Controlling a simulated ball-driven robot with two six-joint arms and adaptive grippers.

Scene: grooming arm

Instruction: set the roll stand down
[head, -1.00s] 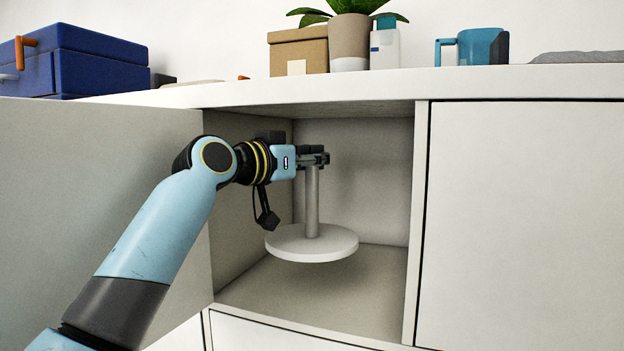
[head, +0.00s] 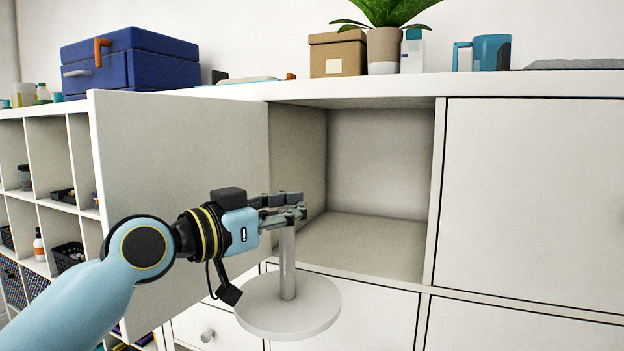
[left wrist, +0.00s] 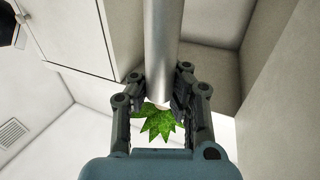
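The roll stand is a pale round base with an upright post (head: 287,262). In the head view it hangs upright in front of the cabinet, below and outside the open compartment (head: 375,240). My left gripper (head: 292,212) is shut on the top of the post. In the left wrist view the post (left wrist: 162,50) runs between the two fingers of the gripper (left wrist: 160,100). The stand's base is not clearly visible there. The compartment looks empty. My right gripper is in neither view.
The open cabinet door (head: 185,190) stands left of the compartment, behind my left arm. Cubby shelves (head: 45,190) with small items are further left. The cabinet top holds a blue case (head: 130,65), a cardboard box (head: 337,55), a potted plant (head: 383,50) and a blue mug (head: 490,52).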

